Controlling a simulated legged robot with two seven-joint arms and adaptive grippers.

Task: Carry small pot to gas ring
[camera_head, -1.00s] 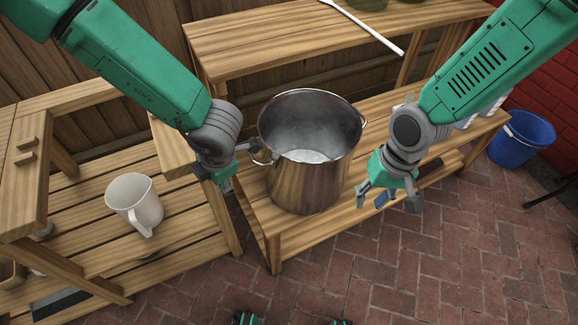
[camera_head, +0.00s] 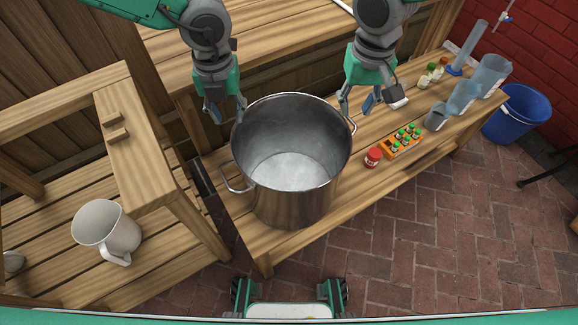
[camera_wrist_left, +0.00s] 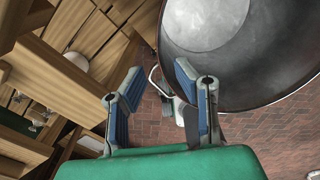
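A steel pot (camera_head: 290,200) stands upright on the wooden bench, with a wire handle on its left and another at its right rim. It looks empty, with a pale bottom. My left gripper (camera_head: 228,112) is just behind the pot's left rim, open and empty. In the left wrist view my left gripper (camera_wrist_left: 150,85) has its fingers apart, with the pot (camera_wrist_left: 270,95) beside them at the upper right. My right gripper (camera_head: 357,106) is open and empty near the pot's right handle, apart from it. I see no gas ring.
A white pitcher (camera_head: 106,232) stands on the slatted shelf at the left. An orange rack of small bottles (camera_head: 401,143), a red-lidded jar (camera_head: 373,158) and clear measuring jugs (camera_head: 462,100) stand right of the pot. A blue bucket (camera_head: 516,115) is on the brick floor.

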